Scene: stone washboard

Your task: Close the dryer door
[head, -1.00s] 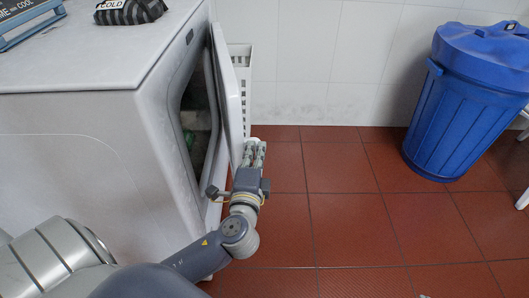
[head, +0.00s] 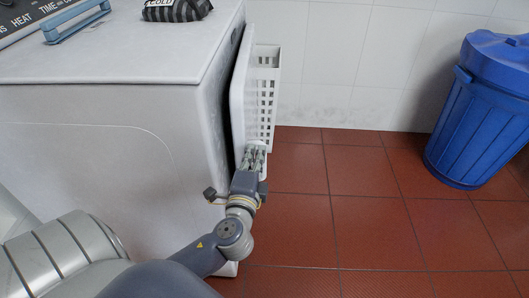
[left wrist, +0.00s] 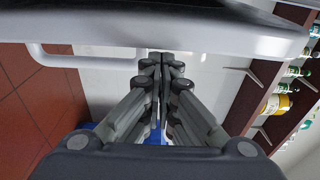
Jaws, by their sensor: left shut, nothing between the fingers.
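The white dryer (head: 110,110) fills the left of the head view. Its door (head: 240,90) is on the right-hand face and stands nearly flush, with a narrow dark gap between it and the dryer body. The inside of the dryer is hidden except for that gap. My left gripper (head: 255,152) is shut and empty, at the lower outer part of the door. It appears to touch the door, though I cannot be sure. In the left wrist view the shut fingertips (left wrist: 161,57) are just below a pale rounded edge that crosses the top. My right gripper is not in view.
A white slatted basket (head: 267,90) stands behind the door against the tiled wall. A blue lidded bin (head: 477,115) stands at the right. The red tiled floor (head: 350,210) between is clear. A dark striped bag (head: 178,10) and a blue-framed object (head: 75,20) are on the dryer top.

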